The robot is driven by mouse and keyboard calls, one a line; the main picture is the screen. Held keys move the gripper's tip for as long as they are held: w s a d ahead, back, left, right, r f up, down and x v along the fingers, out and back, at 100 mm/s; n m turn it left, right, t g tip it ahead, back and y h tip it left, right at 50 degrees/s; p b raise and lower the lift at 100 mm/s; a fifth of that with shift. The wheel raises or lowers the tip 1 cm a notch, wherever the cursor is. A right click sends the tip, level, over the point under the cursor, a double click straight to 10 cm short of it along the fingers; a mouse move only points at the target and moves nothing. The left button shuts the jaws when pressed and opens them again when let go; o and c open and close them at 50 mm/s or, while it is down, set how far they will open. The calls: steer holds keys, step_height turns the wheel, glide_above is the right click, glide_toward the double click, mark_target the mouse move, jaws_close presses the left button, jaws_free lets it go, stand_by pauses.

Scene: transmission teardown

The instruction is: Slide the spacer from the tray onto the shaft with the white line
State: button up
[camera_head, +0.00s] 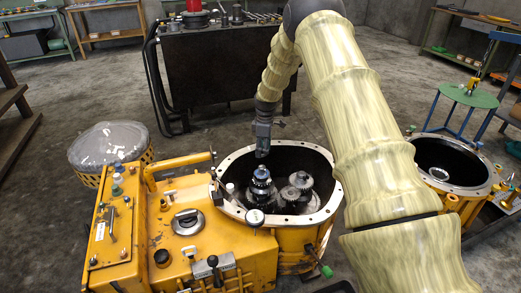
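My gripper (262,153) points down at the back edge of the open round yellow transmission housing (285,232). It is small and dark here, so I cannot tell whether its fingers are open or shut or hold anything. Inside the housing, below the gripper, stands a gear-bearing shaft with a bluish top (261,174). A second shaft with grey gears (300,181) stands to its right, with more gears around it. No white line can be made out on either shaft at this size. I cannot pick out the spacer or its tray.
A dark workbench (222,65) with a red part (193,6) and several metal parts stands behind. A yellow control block (112,240) with levers adjoins the housing on the left. Another open yellow housing (450,162) and a green stool (468,95) are at right.

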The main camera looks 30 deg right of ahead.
steer(key=b, duration=0.4)
glide_above(263, 166)
steer(key=shift+f, duration=2.05)
steer(key=shift+f+p, duration=0.35)
steer(key=shift+f, duration=0.45)
steer(key=shift+s+d+f+p, duration=0.15)
steer(key=shift+f+p, duration=0.1)
steer(key=shift+p, duration=0.35)
steer(key=shift+f, duration=1.35)
steer(key=o, duration=1.8)
steer(key=shift+r+p, duration=2.65)
steer(key=shift+r, duration=1.4)
